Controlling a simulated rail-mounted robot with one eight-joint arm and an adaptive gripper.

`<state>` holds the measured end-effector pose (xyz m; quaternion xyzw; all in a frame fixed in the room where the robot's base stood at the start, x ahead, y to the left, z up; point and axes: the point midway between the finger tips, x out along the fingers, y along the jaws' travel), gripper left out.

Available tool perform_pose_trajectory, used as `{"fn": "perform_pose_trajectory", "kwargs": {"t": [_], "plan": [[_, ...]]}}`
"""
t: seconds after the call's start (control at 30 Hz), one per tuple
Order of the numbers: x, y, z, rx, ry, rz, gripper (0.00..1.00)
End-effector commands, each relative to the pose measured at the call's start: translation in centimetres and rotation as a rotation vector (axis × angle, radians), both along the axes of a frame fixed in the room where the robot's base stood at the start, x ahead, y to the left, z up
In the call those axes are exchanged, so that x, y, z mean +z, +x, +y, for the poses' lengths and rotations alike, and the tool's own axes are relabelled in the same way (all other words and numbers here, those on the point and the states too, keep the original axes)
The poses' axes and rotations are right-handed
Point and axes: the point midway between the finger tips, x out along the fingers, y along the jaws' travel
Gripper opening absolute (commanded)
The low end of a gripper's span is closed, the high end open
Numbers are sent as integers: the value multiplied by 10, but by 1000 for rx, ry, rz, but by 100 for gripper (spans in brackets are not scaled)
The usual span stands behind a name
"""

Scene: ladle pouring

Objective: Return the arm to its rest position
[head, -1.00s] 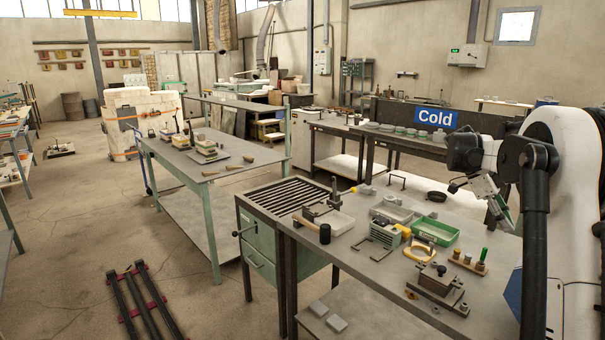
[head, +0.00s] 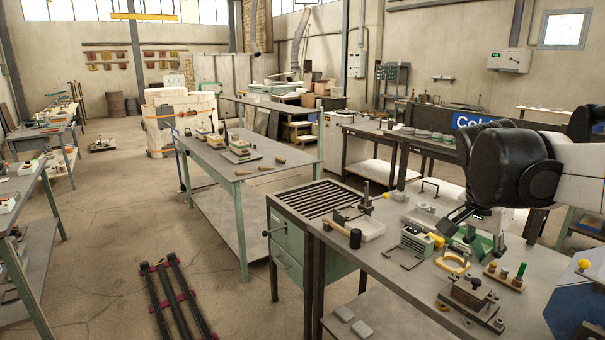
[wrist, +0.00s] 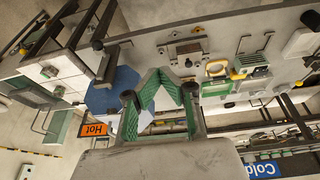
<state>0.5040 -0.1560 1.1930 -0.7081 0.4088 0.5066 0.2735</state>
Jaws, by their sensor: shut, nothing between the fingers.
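My gripper (wrist: 162,75) shows in the wrist view with its green-padded fingers drawn together at the tips, with nothing between them. In the head view my arm reaches in from the right, and its dark wrist hangs over the right part of the front workbench (head: 385,285). The gripper end is partly hidden behind the wrist there. It is held above the bench, near the green tray (head: 466,238), which the arm partly covers.
The bench holds a yellow ring-shaped piece (head: 453,264), a metal vise-like block (head: 470,297), a small rack with coloured pegs (head: 505,278) and a black-headed mallet (head: 354,238). A blue "Cold" sign (head: 468,121) stands behind.

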Motion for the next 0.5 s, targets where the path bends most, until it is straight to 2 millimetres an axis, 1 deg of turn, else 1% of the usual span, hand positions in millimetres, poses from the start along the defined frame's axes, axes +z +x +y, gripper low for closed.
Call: {"fn": "perform_pose_trajectory", "kwargs": {"t": [0.03, 0.2, 0.37, 0.5], "plan": [[-3, -11, 14, 70, 4, -13, 0], [-15, -41, 53, 310, 5, -60, 0], [-30, -70, 87, 528, -9, -112, 0], [-47, -95, 114, 712, -37, -163, 0]]}}
